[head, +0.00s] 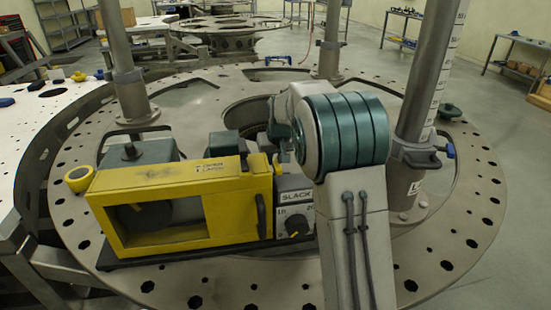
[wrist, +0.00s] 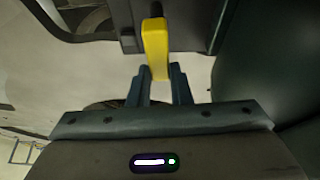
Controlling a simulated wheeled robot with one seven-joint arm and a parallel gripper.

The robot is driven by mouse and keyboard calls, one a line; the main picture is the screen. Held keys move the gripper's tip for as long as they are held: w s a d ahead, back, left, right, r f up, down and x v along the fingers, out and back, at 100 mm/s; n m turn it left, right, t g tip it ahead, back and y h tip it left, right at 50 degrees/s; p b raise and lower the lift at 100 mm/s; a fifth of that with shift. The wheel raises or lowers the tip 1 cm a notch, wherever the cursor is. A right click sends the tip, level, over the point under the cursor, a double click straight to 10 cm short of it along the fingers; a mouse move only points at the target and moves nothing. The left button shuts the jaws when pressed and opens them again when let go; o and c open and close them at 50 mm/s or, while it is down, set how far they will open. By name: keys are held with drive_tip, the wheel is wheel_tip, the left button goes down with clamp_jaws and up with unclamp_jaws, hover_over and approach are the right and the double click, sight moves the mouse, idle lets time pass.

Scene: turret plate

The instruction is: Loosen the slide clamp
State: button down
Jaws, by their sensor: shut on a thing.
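In the wrist view, my gripper (wrist: 158,80) has its two dark fingers on either side of the lower end of a yellow lever (wrist: 156,45). The lever stands out from a dark bar (wrist: 190,28) and looks upright in this view. I take it for the slide clamp's lever, but no label on it shows. In the head view, my arm stands at the right end of a yellow-framed unit (head: 190,178) on the round plate and hides most of my gripper. A small yellow piece (head: 277,165) shows just left of the arm.
A SLACK dial (head: 294,227) sits right of the yellow frame, close to my arm. A scaled grey column (head: 430,80) with a collar clamp (head: 415,152) stands at right; another column (head: 117,50) stands at left. A yellow tape roll (head: 79,178) lies left. The plate's front rim is clear.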

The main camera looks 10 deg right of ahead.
drive_tip(key=n, duration=0.1)
drive_tip(key=n+y+b, duration=0.1)
drive_tip(key=n, duration=0.2)
drive_tip(key=shift+a+n+y, duration=0.25)
drive_tip(key=shift+n+y, duration=0.15)
drive_tip(key=shift+s+a+n+g+y+p, duration=0.15)
drive_tip(key=shift+s+n+g+y+p, duration=0.4)
drive_tip(key=shift+n, duration=1.5)
drive_tip(key=shift+w+a+n+g+y+p, duration=0.1)
drive_tip(key=shift+a+n+g+y+p, duration=0.15)
drive_tip(key=shift+n+g, duration=1.25)
drive_tip(key=shift+s+a+n+g+y+p, duration=0.15)
drive_tip(key=shift+s+n+y+p, duration=0.25)
drive_tip(key=shift+n, duration=2.25)
drive_tip(key=c, duration=1.3)
unclamp_jaws()
drive_tip(key=v, duration=1.4)
drive_tip(key=shift+w+d+f, duration=0.1)
